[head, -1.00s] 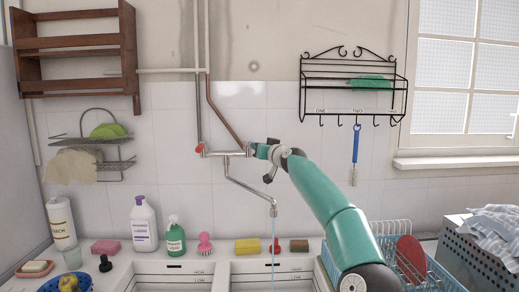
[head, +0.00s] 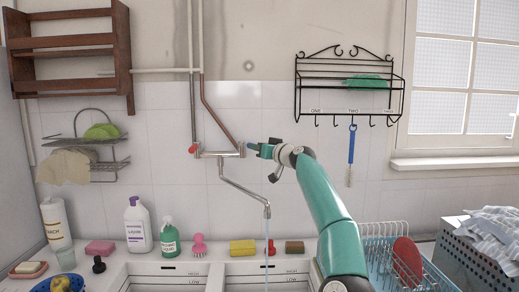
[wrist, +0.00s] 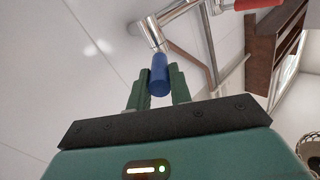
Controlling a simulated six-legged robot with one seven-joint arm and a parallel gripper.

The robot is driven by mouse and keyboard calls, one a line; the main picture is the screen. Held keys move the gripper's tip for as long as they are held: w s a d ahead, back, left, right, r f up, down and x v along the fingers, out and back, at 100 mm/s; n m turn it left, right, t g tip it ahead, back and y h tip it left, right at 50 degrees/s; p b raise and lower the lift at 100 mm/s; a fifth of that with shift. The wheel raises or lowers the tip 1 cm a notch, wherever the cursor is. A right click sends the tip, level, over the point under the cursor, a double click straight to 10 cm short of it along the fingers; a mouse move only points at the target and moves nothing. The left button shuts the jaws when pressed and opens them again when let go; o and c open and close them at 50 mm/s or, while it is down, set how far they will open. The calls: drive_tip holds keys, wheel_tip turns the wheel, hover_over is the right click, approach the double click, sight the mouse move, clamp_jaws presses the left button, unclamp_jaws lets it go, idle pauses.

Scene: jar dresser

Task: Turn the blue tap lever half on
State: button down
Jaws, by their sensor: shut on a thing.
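The blue tap lever (wrist: 159,76) sits between the two green fingers of my gripper (wrist: 158,84) in the wrist view. My gripper is shut on it, with the fingers along its two sides. In the head view my gripper (head: 258,149) reaches the right end of the wall tap (head: 218,154), and the lever is mostly hidden by the fingers there. A thin stream of water (head: 267,235) runs from the spout (head: 266,209). The red lever (head: 193,149) is at the tap's left end, and it also shows in the wrist view (wrist: 256,4).
Below the tap are the sinks (head: 255,281). A dish rack (head: 378,255) is at right. A wire shelf (head: 349,90) hangs above right.

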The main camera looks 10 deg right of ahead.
drive_tip(key=shift+r, duration=0.1)
idle(0.3)
drive_tip(key=c, duration=1.3)
unclamp_jaws()
drive_tip(key=shift+d, duration=0.15)
drive_tip(key=shift+s+d, duration=0.25)
drive_tip(key=shift+s, duration=0.1)
drive_tip(key=shift+v, duration=6.45)
drive_tip(key=shift+a, duration=0.15)
